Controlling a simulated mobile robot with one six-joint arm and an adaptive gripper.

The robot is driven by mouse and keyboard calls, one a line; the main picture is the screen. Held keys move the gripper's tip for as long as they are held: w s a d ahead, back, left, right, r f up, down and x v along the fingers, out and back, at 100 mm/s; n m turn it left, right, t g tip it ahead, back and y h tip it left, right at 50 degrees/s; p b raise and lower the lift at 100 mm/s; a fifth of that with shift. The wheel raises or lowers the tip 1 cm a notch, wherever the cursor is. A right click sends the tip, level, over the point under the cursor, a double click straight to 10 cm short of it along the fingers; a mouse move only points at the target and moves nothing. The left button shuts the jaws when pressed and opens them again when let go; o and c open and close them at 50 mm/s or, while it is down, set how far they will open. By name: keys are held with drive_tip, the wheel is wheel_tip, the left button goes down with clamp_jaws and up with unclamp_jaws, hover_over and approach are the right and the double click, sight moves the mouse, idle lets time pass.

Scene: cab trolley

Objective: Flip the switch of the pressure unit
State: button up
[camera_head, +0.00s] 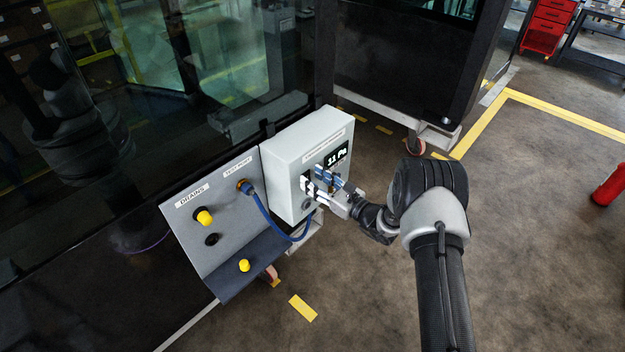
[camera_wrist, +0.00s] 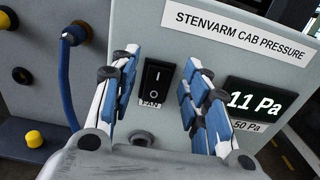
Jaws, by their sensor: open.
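The pressure unit (camera_head: 289,150) is a light grey box mounted on the dark cab wall. Its face reads "STENVARM CAB PRESSURE" in the wrist view, and its display (camera_wrist: 255,106) shows 11 Pa. A black rocker switch (camera_wrist: 154,84), marked with a line and a circle and labelled FAN, sits left of the display. My gripper (camera_wrist: 157,80) is open in front of the box face, with its blue-padded fingers on either side of the switch. In the head view my gripper (camera_head: 318,185) covers the switch. I cannot tell whether the fingers touch the face.
A blue hose (camera_head: 268,218) runs from the test port on the grey drains panel (camera_head: 222,205) to the box. A red cylinder (camera_head: 608,187) stands far right. The floor on the right is mostly clear.

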drive_tip(key=shift+w+a, duration=0.35)
drive_tip(key=shift+a, duration=0.15)
drive_tip(key=shift+c, duration=0.5)
